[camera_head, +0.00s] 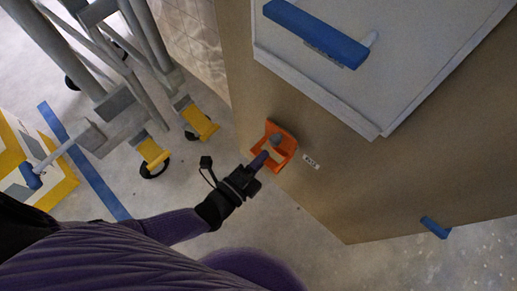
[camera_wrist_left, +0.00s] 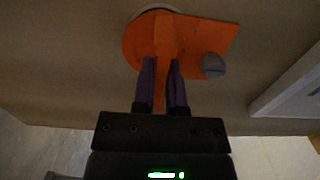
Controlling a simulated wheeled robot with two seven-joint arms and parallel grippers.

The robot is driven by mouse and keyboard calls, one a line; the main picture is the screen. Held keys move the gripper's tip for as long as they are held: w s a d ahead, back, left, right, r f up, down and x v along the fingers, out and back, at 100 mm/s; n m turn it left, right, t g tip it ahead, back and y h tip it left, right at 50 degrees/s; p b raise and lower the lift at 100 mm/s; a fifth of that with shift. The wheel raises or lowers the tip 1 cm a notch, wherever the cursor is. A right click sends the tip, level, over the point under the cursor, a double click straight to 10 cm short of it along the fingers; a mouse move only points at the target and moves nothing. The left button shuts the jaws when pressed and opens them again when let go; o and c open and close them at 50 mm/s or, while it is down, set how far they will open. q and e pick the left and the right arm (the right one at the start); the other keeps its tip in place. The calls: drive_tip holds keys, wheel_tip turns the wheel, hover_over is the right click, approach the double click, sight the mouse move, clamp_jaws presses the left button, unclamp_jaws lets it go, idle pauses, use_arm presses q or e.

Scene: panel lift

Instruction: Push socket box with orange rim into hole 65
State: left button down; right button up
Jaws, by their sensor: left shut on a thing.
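An orange piece (camera_head: 273,148) with a flat plate, a raised fin and a grey knob (camera_head: 277,140) is at the lower part of the brown panel (camera_head: 330,205), left of a small white label. My left gripper (camera_head: 260,160) reaches it from the lower left. In the left wrist view, the purple fingers (camera_wrist_left: 162,65) are shut on the fin of the orange piece (camera_wrist_left: 205,40). A pale round edge shows behind its top. I cannot tell whether this is the socket box with the orange rim, nor how deep it sits. No hole number is readable. My right gripper is not in view.
A white framed panel with a blue handle (camera_head: 318,35) stands out from the brown panel at upper right. A blue piece (camera_head: 434,227) is on its lower edge. A wheeled metal frame with yellow-topped feet (camera_head: 153,154) stands at left. Bare floor lies between.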

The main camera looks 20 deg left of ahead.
use_arm(q)
drive_tip(key=shift+w+d, duration=0.2)
drive_tip(key=shift+w, duration=0.35)
drive_tip(key=shift+w, duration=0.1)
drive_tip(key=shift+w+d, duration=0.15)
drive_tip(key=shift+w, duration=0.25)
idle(0.5)
drive_tip(key=c, duration=0.6)
unclamp_jaws()
drive_tip(key=shift+s, duration=0.15)
